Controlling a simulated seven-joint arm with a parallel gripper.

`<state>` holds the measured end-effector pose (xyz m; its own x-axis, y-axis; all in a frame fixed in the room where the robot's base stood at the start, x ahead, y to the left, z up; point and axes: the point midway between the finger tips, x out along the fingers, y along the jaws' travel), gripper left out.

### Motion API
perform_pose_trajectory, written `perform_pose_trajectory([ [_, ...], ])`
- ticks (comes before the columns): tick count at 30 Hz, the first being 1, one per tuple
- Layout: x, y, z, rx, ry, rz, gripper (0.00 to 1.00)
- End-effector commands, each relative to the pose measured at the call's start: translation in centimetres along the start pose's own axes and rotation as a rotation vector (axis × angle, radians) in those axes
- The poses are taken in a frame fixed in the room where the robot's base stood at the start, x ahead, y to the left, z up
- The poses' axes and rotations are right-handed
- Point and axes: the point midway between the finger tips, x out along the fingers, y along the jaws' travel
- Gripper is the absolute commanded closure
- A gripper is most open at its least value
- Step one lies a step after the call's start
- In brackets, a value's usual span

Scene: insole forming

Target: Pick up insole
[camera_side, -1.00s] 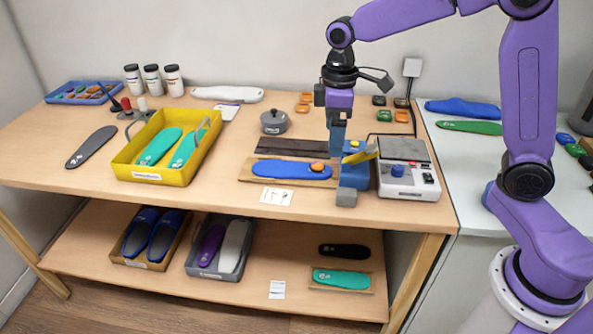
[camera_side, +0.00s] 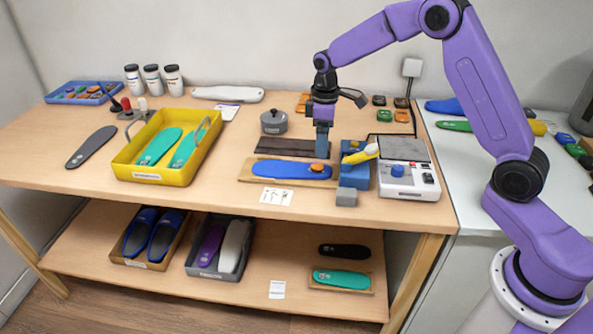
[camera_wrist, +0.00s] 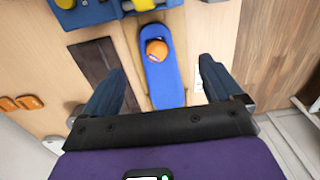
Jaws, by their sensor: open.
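A blue insole (camera_side: 285,169) lies flat on a wooden board (camera_side: 248,174) on the bench, with a small orange piece (camera_side: 317,167) on its right end. In the wrist view the blue insole (camera_wrist: 166,85) runs lengthwise between my fingers, the orange piece (camera_wrist: 156,49) near its far end. My gripper (camera_side: 322,148) points down above the board's right end, open and empty, apart from the insole. In the wrist view my gripper's (camera_wrist: 160,80) two fingers stand wide on either side. Two teal insoles (camera_side: 160,146) lie in a yellow tray (camera_side: 150,176).
A blue fixture (camera_side: 356,170) with a yellow lever and a white device with a dial (camera_side: 408,182) stand close right of the board. A dark strip (camera_side: 290,147) lies behind it, a grey pot (camera_side: 273,121) behind left. A printed card (camera_side: 276,196) lies in front.

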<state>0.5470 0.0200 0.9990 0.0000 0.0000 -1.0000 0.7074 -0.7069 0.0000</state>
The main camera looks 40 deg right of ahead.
Motion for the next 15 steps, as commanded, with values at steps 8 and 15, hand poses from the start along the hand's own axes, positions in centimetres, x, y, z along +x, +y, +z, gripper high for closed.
perform_pose_trajectory([
  [8,4.0,0.0,0.0,0.0,-0.001,-0.001,0.07],
  [15,5.6,0.3,0.1,0.001,-0.002,-0.001,0.07],
])
